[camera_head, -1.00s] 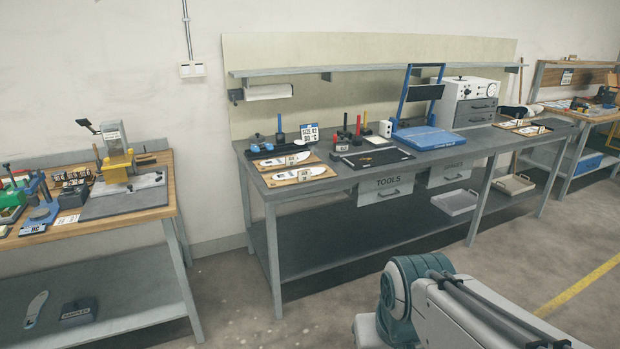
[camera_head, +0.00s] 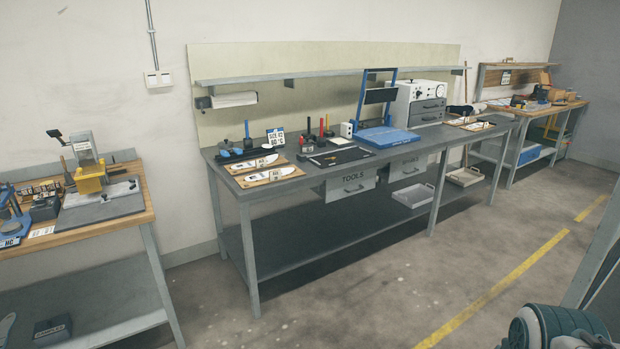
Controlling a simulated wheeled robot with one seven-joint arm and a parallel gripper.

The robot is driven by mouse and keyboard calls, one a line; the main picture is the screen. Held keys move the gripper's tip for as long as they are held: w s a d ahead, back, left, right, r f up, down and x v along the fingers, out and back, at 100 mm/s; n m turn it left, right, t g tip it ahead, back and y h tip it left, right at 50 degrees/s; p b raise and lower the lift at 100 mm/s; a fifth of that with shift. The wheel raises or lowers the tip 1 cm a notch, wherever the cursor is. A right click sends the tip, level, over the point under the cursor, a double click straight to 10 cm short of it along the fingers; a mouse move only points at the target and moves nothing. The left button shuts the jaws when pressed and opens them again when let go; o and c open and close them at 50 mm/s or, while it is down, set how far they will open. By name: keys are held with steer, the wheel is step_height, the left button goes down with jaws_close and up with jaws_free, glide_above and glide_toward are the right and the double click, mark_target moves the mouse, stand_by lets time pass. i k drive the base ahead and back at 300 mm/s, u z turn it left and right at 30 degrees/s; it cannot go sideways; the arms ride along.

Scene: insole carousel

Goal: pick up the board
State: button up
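Two wooden boards lie side by side on the left end of the long grey workbench (camera_head: 300,192), each with a pale insole shape on top. The nearer board (camera_head: 247,182) is close to the bench's front left edge, and the farther board (camera_head: 234,171) is just behind it. Small tags stand on them. More flat boards or trays (camera_head: 478,128) lie toward the bench's right end, too small to make out well. I cannot tell which one the task means. My gripper is not in view; only a part of my arm shows at the lower right.
A blue press (camera_head: 387,138) and a white box with dials (camera_head: 418,100) stand farther right on the bench. A wooden-topped bench (camera_head: 120,216) is at the left, another (camera_head: 545,108) at the far right. The floor (camera_head: 370,300) in front is clear.

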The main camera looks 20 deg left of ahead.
mark_target(274, 176)
steer(key=u, duration=0.65)
steer(key=i, duration=0.65)
steer(key=u, duration=1.25)
steer(key=i, duration=2.7)
steer(key=z, duration=1.65)
steer(key=i, duration=0.55)
steer(key=z, duration=0.4)
